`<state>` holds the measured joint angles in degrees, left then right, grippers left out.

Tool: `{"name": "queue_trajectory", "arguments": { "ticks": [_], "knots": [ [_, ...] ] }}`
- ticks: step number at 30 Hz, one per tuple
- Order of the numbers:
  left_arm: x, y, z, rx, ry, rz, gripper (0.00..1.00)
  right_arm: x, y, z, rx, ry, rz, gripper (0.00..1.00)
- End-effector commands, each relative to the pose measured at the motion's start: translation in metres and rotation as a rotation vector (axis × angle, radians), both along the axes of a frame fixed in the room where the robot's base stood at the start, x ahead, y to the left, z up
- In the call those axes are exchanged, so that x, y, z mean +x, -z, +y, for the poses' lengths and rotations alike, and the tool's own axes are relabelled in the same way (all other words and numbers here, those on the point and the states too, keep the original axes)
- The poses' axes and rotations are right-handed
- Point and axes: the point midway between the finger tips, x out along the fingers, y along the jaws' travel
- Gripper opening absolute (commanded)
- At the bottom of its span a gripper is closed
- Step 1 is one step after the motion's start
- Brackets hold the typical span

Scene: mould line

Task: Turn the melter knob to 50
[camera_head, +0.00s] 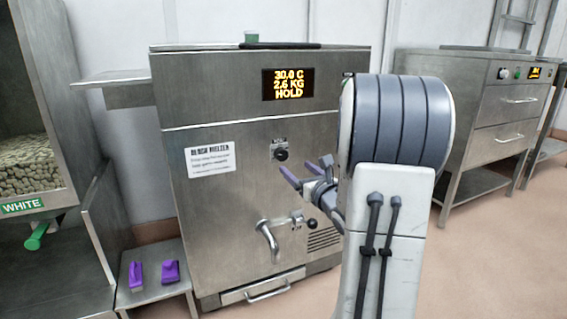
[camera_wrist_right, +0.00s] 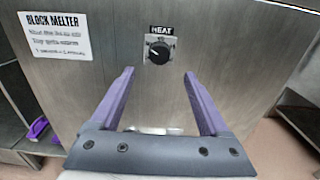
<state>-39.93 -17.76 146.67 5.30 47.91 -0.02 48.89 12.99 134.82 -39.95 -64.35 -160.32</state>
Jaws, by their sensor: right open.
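The block melter (camera_head: 235,220) is a steel cabinet with a display (camera_head: 288,84) reading 30.0 C, 2.6 KG, HOLD. Its black heat knob (camera_head: 282,155) sits on the front face under a small label, and it also shows in the right wrist view (camera_wrist_right: 159,54) below the word HEAT. The knob's pale pointer is directed to the left and slightly up. My right gripper (camera_head: 306,172) has purple fingers and is open. In the right wrist view its fingers (camera_wrist_right: 158,72) stand apart below the knob, with nothing between them. My left gripper is not in view.
A spout (camera_head: 268,240) and a black-tipped lever (camera_head: 311,224) project from the melter's front below the knob. Purple tools (camera_head: 170,271) lie on a low shelf at left. A bin marked WHITE (camera_head: 28,155) stands far left. A steel drawer cabinet (camera_head: 485,110) stands at right.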

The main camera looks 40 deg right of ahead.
Motion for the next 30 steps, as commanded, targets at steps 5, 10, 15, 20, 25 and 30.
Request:
{"name": "queue_trajectory", "arguments": {
  "ticks": [5,10,15,20,25,30],
  "knots": [
    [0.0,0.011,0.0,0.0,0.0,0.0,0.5,0.034,0.003,-0.006,0.001,-0.004,0.0,0.79],
    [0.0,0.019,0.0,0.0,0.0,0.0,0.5,0.063,0.002,-0.013,0.003,-0.003,-0.001,0.79],
    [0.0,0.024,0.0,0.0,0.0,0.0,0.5,0.082,0.001,-0.019,0.004,0.0,0.0,0.79],
    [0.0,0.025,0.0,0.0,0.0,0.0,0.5,0.089,0.0,-0.02,0.005,0.0,0.0,0.79],
    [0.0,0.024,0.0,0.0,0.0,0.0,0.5,0.089,0.0,-0.02,0.005,0.001,0.001,0.79],
    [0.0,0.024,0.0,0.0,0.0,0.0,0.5,0.089,0.0,-0.02,0.005,0.001,0.001,0.37]
  ]
}}
